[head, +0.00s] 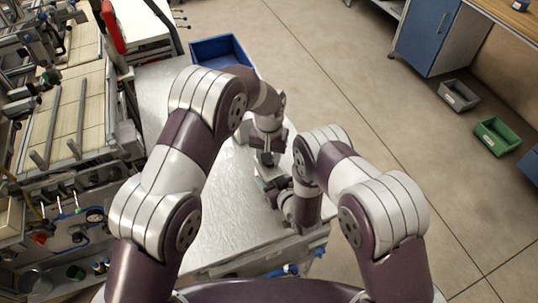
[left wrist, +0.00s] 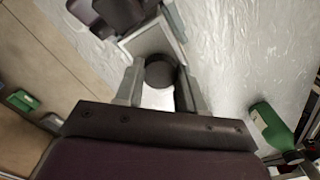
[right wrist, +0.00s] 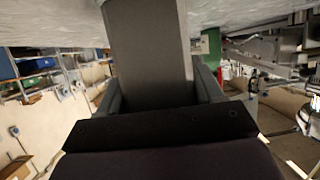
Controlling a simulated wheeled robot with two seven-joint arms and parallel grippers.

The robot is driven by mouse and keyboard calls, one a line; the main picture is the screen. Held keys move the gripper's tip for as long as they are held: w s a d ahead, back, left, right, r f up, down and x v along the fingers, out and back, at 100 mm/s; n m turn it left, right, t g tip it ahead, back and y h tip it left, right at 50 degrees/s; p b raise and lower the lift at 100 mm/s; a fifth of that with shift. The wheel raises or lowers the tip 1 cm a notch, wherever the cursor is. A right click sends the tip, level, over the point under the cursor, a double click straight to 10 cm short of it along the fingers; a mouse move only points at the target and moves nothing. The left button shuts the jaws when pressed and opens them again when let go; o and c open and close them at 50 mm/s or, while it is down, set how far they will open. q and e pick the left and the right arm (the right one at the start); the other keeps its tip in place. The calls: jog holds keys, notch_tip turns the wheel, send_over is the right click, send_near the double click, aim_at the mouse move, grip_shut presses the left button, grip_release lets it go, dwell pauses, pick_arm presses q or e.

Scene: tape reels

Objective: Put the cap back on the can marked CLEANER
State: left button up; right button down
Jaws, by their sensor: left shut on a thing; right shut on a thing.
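A dark round cap (left wrist: 162,72) sits between the fingertips of my left gripper (left wrist: 160,86), which is shut on it, in the left wrist view. A grey flat-sided can (left wrist: 155,40) is just beyond the cap, its light top partly hidden. In the right wrist view the can's plain grey side (right wrist: 148,50) fills the space between the fingers of my right gripper (right wrist: 155,85), which is shut on it. No CLEANER marking is readable. In the head view both grippers meet over the metal table, with the left hand above the can. I cannot tell whether the cap touches the can.
A green container (left wrist: 270,127) lies or stands on the table in the left wrist view. Machinery (head: 70,130) borders the table on the left.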

pick_arm(q)
jog(key=m, duration=0.3)
jog(key=o, duration=1.2)
jog(key=shift+o, duration=0.2)
jog(key=shift+r, duration=0.1)
notch_tip(320, 180, up, 7)
jog(key=shift+r, duration=0.2)
pick_arm(e)
jog(key=shift+c, duration=0.4)
grip_release()
